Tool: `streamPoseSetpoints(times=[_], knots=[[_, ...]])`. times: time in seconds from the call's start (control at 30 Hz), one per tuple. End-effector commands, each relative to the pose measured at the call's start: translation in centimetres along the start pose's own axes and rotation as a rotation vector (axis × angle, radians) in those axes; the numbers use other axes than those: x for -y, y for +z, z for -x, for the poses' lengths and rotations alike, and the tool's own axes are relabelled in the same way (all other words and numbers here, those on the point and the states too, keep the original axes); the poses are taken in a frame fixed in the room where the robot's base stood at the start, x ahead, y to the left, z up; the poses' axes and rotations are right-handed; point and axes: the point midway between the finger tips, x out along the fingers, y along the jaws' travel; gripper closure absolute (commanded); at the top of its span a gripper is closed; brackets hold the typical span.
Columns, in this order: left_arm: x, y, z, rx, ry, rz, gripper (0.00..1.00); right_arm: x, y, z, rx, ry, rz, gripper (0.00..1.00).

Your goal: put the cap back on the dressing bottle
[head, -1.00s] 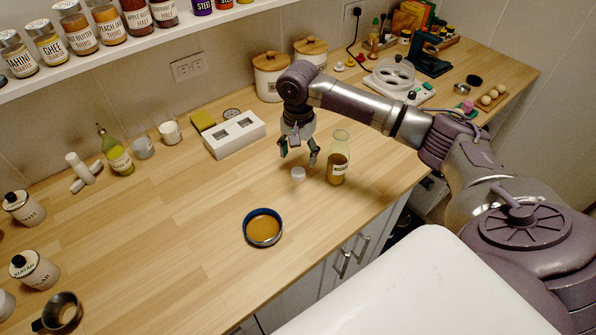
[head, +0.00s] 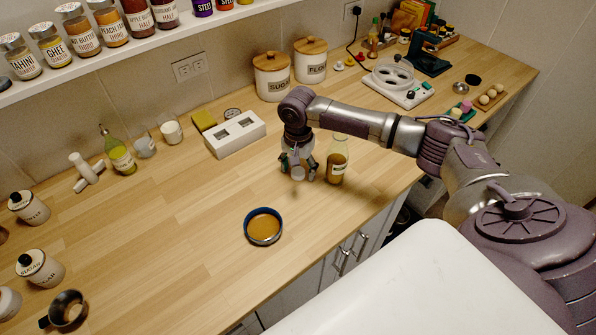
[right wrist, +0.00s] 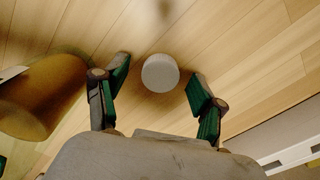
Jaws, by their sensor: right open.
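The dressing bottle (head: 337,160), clear glass with brown dressing and an open top, stands upright near the counter's front edge. Its brown body also shows at the left of the right wrist view (right wrist: 42,98). The small white cap (head: 297,174) lies on the counter just left of the bottle. My right gripper (head: 298,168) is open and low over the cap. In the right wrist view the cap (right wrist: 160,73) shows between the two green-padded fingers, with gaps on both sides. My left gripper is not in view.
A blue-rimmed round dish (head: 263,240) with brown contents sits in front, on the counter (head: 180,220). A white block with two openings (head: 236,134) and sugar and flour canisters (head: 310,62) stand behind. The counter left of the cap is clear.

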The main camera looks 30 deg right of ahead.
Motion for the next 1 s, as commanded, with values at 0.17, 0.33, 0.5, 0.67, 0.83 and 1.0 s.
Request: streamPoseSetpoints(times=[0.17, 0.33, 0.5, 0.67, 0.83, 1.0], knots=[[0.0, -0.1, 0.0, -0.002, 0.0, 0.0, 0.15, 0.0, 0.0, 0.0, 0.0, 0.0, 0.0, 0.49], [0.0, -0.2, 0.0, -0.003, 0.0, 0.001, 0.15, 0.0, 0.0, 0.1, 0.0, -0.001, 0.0, 0.7], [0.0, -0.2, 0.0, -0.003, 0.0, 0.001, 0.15, 0.0, 0.0, 0.1, 0.0, 0.0, 0.0, 0.71], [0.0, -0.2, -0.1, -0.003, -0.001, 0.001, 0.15, 0.0, -0.1, 0.3, -0.001, -0.002, 0.0, 0.71], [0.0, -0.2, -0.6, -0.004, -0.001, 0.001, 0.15, 0.1, -0.1, 2.4, -0.002, -0.004, 0.0, 0.71], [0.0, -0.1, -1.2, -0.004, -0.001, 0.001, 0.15, 0.1, -0.1, 5.9, -0.002, -0.004, 0.0, 0.71]])
